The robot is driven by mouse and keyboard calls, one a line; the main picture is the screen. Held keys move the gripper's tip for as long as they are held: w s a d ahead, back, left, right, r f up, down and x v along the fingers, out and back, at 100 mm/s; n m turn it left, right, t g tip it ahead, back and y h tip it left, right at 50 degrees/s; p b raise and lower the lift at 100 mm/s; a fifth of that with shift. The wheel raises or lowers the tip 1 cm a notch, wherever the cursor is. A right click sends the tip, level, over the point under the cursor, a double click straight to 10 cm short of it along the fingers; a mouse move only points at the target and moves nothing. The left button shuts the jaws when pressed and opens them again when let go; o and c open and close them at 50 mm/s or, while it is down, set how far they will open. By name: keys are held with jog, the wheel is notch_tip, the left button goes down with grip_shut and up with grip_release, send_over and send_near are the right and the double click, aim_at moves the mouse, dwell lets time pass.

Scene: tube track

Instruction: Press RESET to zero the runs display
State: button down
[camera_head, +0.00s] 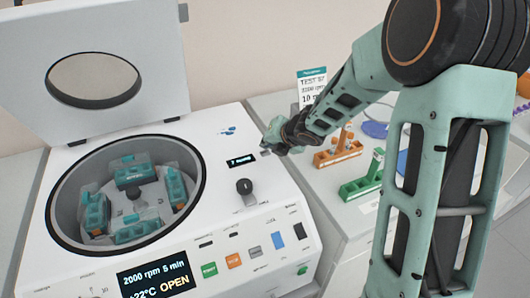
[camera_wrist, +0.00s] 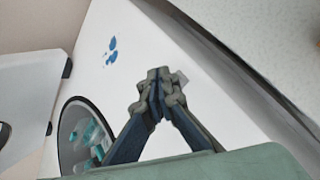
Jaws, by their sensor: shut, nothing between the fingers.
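The runs display (camera_head: 242,160) is a small dark window on the white top panel of the centrifuge (camera_head: 228,215). It shows a short text that seems to read 7 runs. My gripper (camera_head: 268,149) is shut and empty, with its tips just right of the display, over or close to the panel's right edge. In the wrist view the shut fingertips (camera_wrist: 160,76) are in front of the white panel. A small grey piece (camera_wrist: 183,77) shows right beside them; I cannot tell if it is the RESET button. No RESET label is readable. I cannot tell whether the tips touch the panel.
The centrifuge lid (camera_head: 95,65) stands open at the left, above the bowl with teal tube holders. A black knob (camera_head: 244,187) and coloured buttons, including a green one (camera_head: 209,270), are nearer the front. Orange (camera_head: 338,152) and green (camera_head: 362,186) racks stand right on the bench.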

aim_at(267, 153)
jog(key=shift+f, duration=0.1)
jog(key=shift+f+b, duration=0.3)
jog(key=shift+b, duration=0.15)
jog(key=shift+f+b, duration=0.5)
dwell(0.5)
jog(key=shift+r, duration=0.15)
jog(key=shift+r+p, duration=0.75)
jog(key=shift+p, duration=0.05)
notch_tip(267, 153, up, 5)
jog(key=p, duration=0.5)
jog(key=shift+d, duration=0.15)
dwell(0.6)
